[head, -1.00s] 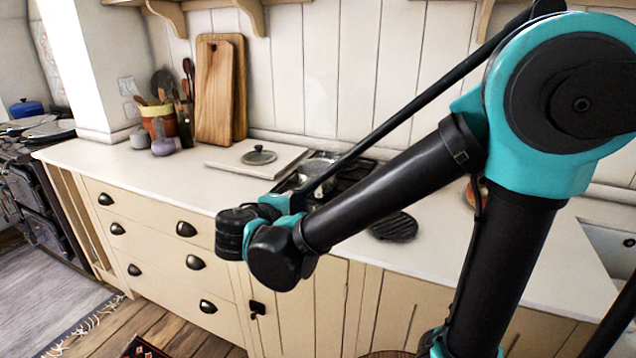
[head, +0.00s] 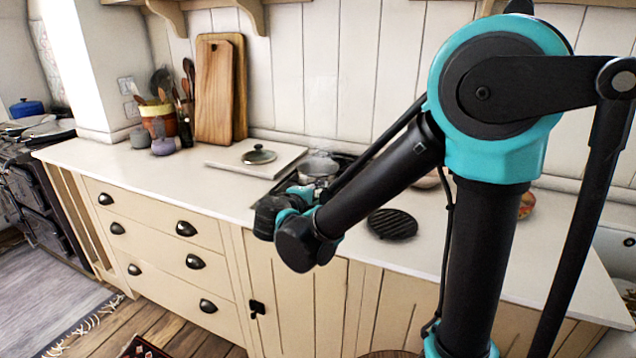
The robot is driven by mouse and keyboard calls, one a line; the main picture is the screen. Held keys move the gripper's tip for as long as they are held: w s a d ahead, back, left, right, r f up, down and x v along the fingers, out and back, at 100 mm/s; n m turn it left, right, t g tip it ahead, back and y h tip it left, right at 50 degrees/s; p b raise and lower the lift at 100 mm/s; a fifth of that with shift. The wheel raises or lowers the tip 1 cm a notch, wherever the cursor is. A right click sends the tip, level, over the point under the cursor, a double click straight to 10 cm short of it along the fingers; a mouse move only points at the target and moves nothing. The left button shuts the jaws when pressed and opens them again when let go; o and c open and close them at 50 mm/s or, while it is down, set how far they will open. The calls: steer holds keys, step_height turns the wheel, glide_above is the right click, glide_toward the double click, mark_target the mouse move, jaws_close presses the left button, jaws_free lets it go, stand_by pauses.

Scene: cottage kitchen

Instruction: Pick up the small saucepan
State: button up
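A small metal saucepan (head: 318,166) sits on the dark hob set into the counter, just beyond the end of my arm. Its upper part shows; its lower part is partly covered by my arm. My gripper (head: 303,191) is at the hob's front side, close to the saucepan in the picture. It is mostly hidden behind my wrist, so I cannot tell whether its fingers are open or shut, or whether it touches the pan.
A lid (head: 259,156) lies on a pale board (head: 225,163) left of the hob. A dark round trivet (head: 392,224) lies on the counter (head: 150,180) to the right. Wooden cutting boards (head: 214,95) and a utensil pot (head: 158,122) stand at the back wall.

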jaws_close()
stand_by(0.4)
steer(key=shift+r, duration=0.2)
stand_by(0.3)
